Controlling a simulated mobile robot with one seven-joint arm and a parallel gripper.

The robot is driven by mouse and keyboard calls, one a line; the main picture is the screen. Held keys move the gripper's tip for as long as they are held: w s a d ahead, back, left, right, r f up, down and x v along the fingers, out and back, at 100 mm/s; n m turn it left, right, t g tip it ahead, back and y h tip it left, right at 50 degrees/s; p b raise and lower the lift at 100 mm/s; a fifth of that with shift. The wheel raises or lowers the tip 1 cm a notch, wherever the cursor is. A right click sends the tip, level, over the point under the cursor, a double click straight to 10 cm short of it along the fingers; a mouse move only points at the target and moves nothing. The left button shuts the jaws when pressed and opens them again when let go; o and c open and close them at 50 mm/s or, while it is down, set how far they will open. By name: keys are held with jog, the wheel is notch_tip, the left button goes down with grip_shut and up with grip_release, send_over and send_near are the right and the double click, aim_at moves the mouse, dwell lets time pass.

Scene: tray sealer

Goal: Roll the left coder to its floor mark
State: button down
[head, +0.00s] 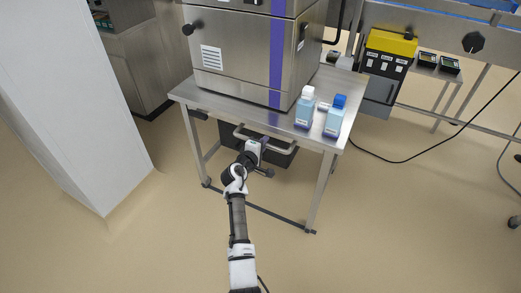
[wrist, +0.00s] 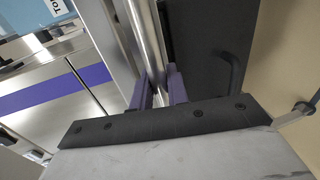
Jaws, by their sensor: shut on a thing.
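A dark, low unit (head: 279,157) stands under the steel table, with a pale metal bar handle (head: 284,150) across its front. I cannot tell for certain that it is the left coder. My gripper (head: 264,141) reaches in at the table's front edge, at this handle. In the wrist view, the two purple fingers of my gripper (wrist: 158,88) are shut on the round metal bar (wrist: 147,35). A dark panel (wrist: 205,35) lies beside the bar. My arm hides part of the unit and its wheels. I cannot make out a floor mark.
The steel table (head: 215,99) holds a large steel machine (head: 235,60), a white-capped bottle (head: 305,112) and a blue-capped bottle (head: 334,120). A white column (head: 80,100) stands left. A yellow-topped grey unit (head: 385,75) and a black cable (head: 440,150) are at right. The front floor is open.

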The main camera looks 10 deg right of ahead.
jog(key=shift+w+d+r, duration=0.15)
jog(key=shift+d+r, duration=0.05)
jog(key=shift+r, duration=0.05)
jog(key=c, duration=1.7)
grip_release()
jog(key=o, duration=0.3)
jog(key=shift+d+f, duration=0.1)
jog(key=shift+f, duration=0.05)
jog(key=shift+s+a, duration=0.25)
jog(key=shift+a, duration=0.1)
jog(key=v, duration=1.3)
jog(key=shift+b, duration=0.3)
